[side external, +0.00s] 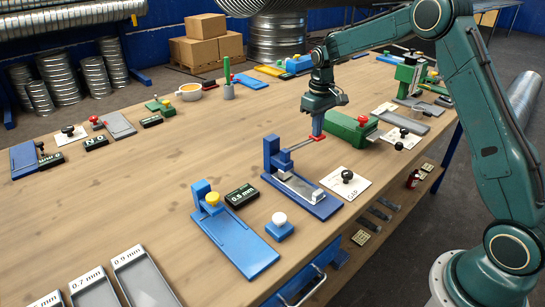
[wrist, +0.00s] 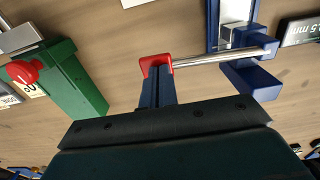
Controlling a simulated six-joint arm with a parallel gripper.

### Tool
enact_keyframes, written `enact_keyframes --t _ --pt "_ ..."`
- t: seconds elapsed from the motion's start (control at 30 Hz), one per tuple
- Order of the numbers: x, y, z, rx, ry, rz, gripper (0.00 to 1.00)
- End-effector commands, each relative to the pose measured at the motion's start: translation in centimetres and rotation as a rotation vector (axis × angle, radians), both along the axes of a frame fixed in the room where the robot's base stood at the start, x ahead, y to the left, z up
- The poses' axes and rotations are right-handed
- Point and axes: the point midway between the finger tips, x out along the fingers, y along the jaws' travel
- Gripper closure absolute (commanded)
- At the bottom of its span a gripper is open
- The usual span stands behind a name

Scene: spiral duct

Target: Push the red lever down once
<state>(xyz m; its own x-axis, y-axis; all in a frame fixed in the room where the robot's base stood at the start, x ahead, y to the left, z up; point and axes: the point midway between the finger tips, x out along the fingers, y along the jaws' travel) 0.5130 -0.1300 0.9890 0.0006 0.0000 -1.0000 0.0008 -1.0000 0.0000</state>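The red lever end (side external: 319,138) sits on a thin metal rod that slopes up from a blue bench fixture (side external: 272,152) with a metal-topped base plate. In the wrist view the red end (wrist: 156,62) is at the tip of my fingers, with the rod running right to the blue fixture (wrist: 252,82). My gripper (side external: 318,134) points down over the red end, its fingers together as one narrow blue block (wrist: 154,80). The fingertips touch or nearly touch the red end; I cannot tell which. The fingers hide part of it.
A green box (side external: 350,128) with a red knob stands close behind my gripper. A white card with a black knob (side external: 347,178) lies right of the fixture. A blue yellow-knobbed fixture (side external: 232,235) and a black label block (side external: 242,194) are nearer.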

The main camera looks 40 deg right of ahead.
Motion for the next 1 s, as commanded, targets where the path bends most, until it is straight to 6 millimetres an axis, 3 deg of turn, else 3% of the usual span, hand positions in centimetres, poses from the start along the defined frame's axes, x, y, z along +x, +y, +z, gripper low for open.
enact_keyframes --t 0.63,1.0 --pt "-0.1 0.1 -1.9 0.001 0.005 -0.002 1.0" --pt "-0.1 0.1 -0.8 0.0 0.003 -0.001 1.0"
